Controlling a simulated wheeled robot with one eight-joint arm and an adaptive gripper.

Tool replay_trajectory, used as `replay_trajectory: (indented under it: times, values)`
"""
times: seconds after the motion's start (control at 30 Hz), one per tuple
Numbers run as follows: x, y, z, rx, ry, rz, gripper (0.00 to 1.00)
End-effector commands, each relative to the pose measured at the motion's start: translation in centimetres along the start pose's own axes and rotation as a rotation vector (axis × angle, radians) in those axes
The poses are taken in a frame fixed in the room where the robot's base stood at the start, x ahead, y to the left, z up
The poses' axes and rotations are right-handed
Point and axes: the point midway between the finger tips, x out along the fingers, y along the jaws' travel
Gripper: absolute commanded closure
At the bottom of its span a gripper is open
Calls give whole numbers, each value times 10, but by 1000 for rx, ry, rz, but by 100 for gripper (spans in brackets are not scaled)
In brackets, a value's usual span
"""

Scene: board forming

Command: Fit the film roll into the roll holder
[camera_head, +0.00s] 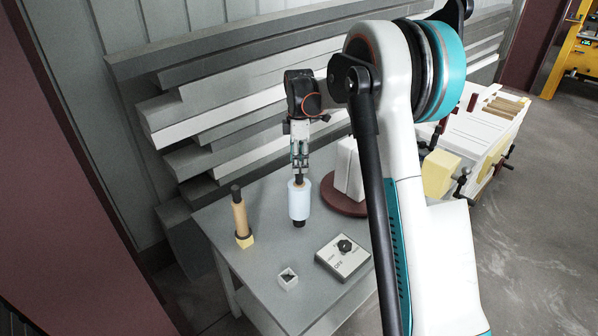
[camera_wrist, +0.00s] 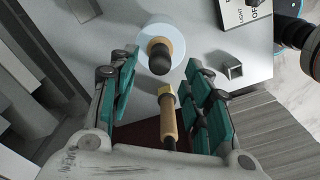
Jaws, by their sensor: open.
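The film roll (camera_head: 299,201), pale blue with dark ends, stands upright on the grey table. In the wrist view the film roll (camera_wrist: 147,37) is seen from above, with a tan core and dark knob. My gripper (camera_head: 299,169) is open, pointing down just above the roll's top. In the wrist view the fingers of my gripper (camera_wrist: 163,68) are spread, with the knob between or just beyond their tips; I cannot tell the exact height.
A control box with a dial (camera_head: 343,257) lies to the right. A brown round base (camera_head: 345,207) with white blocks stands behind it. Table is clear between roll and socket.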

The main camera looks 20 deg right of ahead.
Motion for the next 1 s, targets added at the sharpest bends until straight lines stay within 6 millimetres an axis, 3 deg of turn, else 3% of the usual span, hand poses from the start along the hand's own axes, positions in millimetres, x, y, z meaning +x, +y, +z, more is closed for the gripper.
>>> replay_trajectory:
  times: [0.2, 0.4, 1.0]
  values:
    - [-40, 0, 0, 0, 0, 0, 55]
    - [-57, 0, 0, 0, 0, 0, 55]
    - [-61, -2, 0, 5, 0, 2, 55]
